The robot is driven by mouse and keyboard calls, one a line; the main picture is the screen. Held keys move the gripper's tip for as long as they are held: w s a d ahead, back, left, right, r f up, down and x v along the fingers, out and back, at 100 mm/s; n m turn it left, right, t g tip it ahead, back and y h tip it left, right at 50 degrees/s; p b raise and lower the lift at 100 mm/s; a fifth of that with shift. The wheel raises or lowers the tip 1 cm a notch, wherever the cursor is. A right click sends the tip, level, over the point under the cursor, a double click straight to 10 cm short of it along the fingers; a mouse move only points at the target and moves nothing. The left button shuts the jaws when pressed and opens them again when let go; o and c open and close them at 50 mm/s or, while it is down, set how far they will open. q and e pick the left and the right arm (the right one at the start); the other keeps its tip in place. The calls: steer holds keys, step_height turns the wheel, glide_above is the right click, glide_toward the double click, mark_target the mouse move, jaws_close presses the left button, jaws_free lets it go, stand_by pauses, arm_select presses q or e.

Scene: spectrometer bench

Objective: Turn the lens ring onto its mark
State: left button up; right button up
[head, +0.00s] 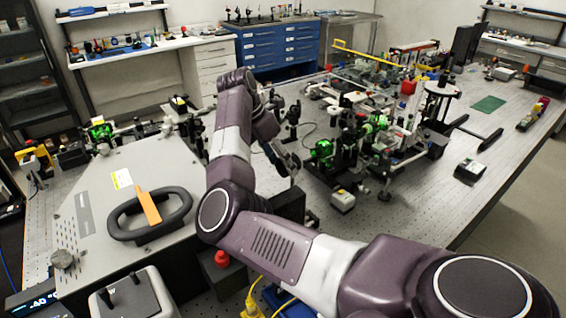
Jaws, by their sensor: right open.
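My right arm crosses the picture from the lower right. Its gripper (282,160) is over the optical table, just left of the green-lit optics. It is open, with no object visible between its fingers. A round optic with a green glow (322,150) stands on a post to the right of the gripper, apart from it. Another green-lit round mount (378,121) is farther right. I cannot tell which part is the lens ring, and its mark is too small to see or hidden. My left gripper is not in view.
A grey enclosure (95,225) with a black handle (150,215) and an orange piece stands at left. A small white box (342,200) sits right of my arm. Crowded optics fill the table's middle. The perforated table top (440,205) is mostly clear at front right.

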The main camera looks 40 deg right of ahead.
steer(key=shift+x, duration=0.8)
steer(key=c, duration=1.2)
steer(key=shift+o, duration=0.2)
steer(key=shift+g+b, duration=0.35)
steer(key=shift+g, duration=0.35)
steer(key=shift+r, duration=0.1)
steer(key=o, duration=1.2)
steer(key=shift+c, duration=0.2)
